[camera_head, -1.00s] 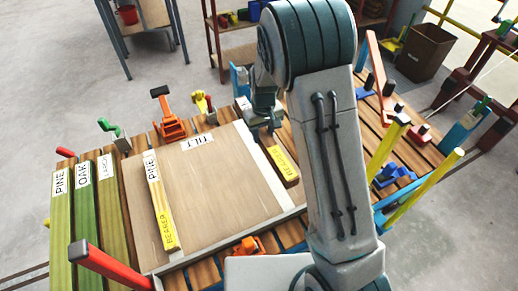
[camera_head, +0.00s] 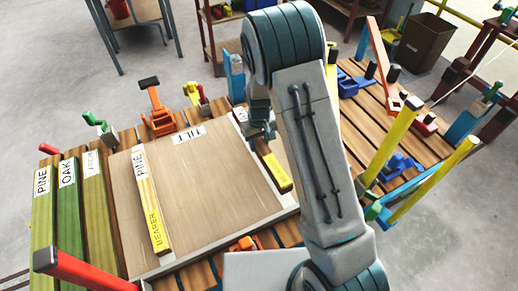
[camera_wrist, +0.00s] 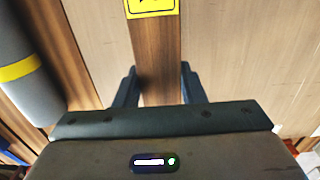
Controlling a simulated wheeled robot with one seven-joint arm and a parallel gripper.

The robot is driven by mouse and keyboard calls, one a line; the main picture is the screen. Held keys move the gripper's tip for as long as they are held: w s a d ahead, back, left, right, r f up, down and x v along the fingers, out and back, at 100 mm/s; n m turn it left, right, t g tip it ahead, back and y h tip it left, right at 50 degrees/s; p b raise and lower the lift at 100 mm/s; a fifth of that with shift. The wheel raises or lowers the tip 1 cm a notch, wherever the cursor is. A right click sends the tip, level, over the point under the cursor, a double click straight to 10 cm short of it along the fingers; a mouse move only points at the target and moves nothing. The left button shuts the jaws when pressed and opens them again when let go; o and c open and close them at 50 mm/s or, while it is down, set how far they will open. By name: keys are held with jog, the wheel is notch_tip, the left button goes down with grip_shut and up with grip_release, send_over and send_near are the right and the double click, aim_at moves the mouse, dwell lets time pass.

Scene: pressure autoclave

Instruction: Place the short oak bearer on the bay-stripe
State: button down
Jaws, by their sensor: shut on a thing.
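A short dark-brown bearer (camera_head: 276,170) with a yellow end label lies along the right side of the tilt panel in the head view. In the wrist view the brown bearer (camera_wrist: 157,50) runs between my two fingers, its yellow label at the top edge. My gripper (camera_wrist: 158,78) is shut on it; in the head view my gripper (camera_head: 261,118) is at its far end, partly hidden by my arm. A pale stripe (camera_head: 247,147) runs along the panel's right edge, just left of the bearer. I cannot tell whether the bearer touches the surface below.
A pine bearer (camera_head: 150,205) lies on the left of the tilt panel (camera_head: 205,190). Green pine and oak beams (camera_head: 70,225) lie further left. Orange clamp (camera_head: 158,112), red bar (camera_head: 85,268) and yellow posts (camera_head: 432,180) stand around the slatted table. The panel's middle is clear.

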aim_at(259, 149)
jog(key=shift+f, duration=1.85)
jog(key=shift+f, duration=0.2)
jog(key=c, duration=0.9)
grip_release()
jog(key=shift+r, duration=0.1)
